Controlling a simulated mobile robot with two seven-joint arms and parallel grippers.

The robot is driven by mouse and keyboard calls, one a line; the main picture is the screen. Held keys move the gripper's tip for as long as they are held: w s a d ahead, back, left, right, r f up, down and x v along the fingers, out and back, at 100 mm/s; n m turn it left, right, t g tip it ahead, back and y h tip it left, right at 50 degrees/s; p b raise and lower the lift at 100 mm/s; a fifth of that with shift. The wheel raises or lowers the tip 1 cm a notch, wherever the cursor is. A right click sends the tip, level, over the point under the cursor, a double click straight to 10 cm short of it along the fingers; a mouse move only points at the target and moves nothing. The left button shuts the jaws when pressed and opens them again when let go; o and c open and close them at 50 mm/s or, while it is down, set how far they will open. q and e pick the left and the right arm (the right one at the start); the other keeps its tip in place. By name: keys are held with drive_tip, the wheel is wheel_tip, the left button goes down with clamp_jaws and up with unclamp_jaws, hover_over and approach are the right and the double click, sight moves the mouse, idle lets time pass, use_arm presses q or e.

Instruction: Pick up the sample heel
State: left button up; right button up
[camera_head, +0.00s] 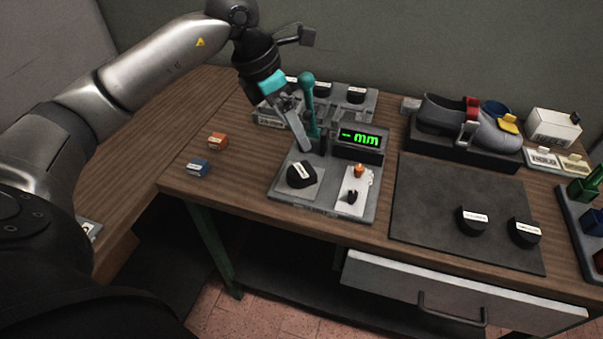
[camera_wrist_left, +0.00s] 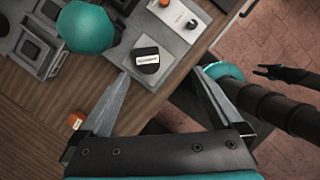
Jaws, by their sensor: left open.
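Several black heels with white labels are in view, and the labels are too small to read, so I cannot tell by name which is the sample heel. One black heel (camera_head: 301,175) lies on the plate of the grey press fixture (camera_head: 323,208). In the left wrist view that heel (camera_wrist_left: 146,62) shows beyond and between my fingertips. My left gripper (camera_head: 304,146) is open and empty above the fixture, apart from the heel; its two fingers (camera_wrist_left: 161,74) are spread wide.
A teal-knobbed lever (camera_head: 308,92) stands close beside my left gripper. A display (camera_head: 359,141) is right of it. Two black heels (camera_head: 471,220) (camera_head: 524,232) lie on the dark mat (camera_head: 430,205). A shoe (camera_head: 455,117) stands behind.

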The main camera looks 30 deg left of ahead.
use_arm(q)
drive_tip(key=a, duration=0.2)
drive_tip(key=y+b, duration=0.1)
approach(300, 171)
drive_tip(key=x, duration=0.8)
drive_tip(key=shift+w+f, duration=0.1)
drive_tip(key=shift+f, duration=0.3)
drive_tip(key=shift+c, duration=0.2)
clamp_jaws()
drive_tip(key=shift+r, duration=0.1)
drive_tip(key=shift+r, duration=0.1)
